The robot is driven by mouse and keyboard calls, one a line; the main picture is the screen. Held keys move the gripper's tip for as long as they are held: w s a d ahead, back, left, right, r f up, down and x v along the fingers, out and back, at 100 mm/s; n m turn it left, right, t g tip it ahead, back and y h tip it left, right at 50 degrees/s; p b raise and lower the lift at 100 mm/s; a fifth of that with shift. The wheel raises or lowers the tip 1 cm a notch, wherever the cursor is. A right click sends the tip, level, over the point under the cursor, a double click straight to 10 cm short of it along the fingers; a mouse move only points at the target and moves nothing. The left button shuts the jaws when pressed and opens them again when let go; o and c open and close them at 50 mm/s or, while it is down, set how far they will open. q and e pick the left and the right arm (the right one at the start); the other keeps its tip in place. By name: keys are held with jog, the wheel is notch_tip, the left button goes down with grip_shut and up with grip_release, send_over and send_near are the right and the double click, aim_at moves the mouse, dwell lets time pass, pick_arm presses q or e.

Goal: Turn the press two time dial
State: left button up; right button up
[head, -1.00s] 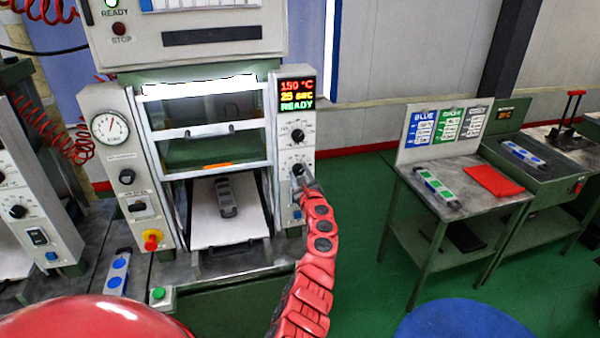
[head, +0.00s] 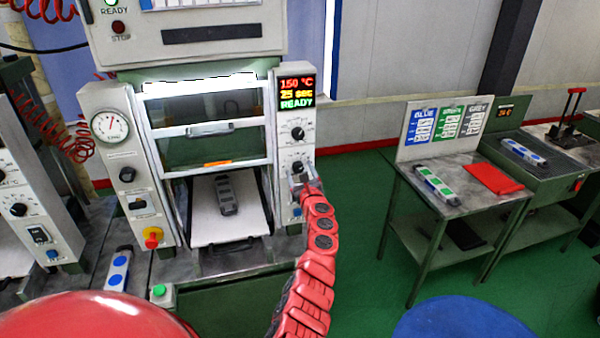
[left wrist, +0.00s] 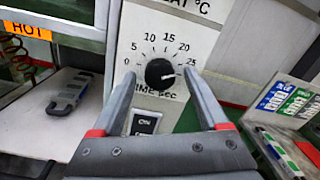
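The time dial (left wrist: 160,73) is a black round knob on the press's right panel, with a scale from 0 to 25. Its pale mark seems to point right, towards 25. In the head view the dial (head: 298,167) is below a similar temperature knob (head: 298,133). My left gripper (left wrist: 160,76) is open, with one fingertip on each side of the dial and visible gaps to the knob. It also shows at the panel in the head view (head: 300,182). The press display (head: 297,91) reads 150 °C, 25 sec, READY. My right gripper is not in view.
A grey mould (head: 227,195) lies on the white plate inside the press. A black switch (left wrist: 145,122) sits just below the dial, between my fingers. A side table (head: 470,198) with a green-marked mould (head: 436,185) stands at the right; green floor lies between.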

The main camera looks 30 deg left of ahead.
pick_arm(q)
jog(key=shift+s+d+f+p, duration=0.15)
jog(key=shift+s+d+p, duration=0.2)
jog(key=shift+d, duration=0.1)
jog(key=p+v, duration=0.1)
jog(key=v, duration=1.5)
jog(key=shift+s+p, duration=0.15)
jog(key=shift+p, duration=0.25)
jog(key=shift+r, duration=0.25)
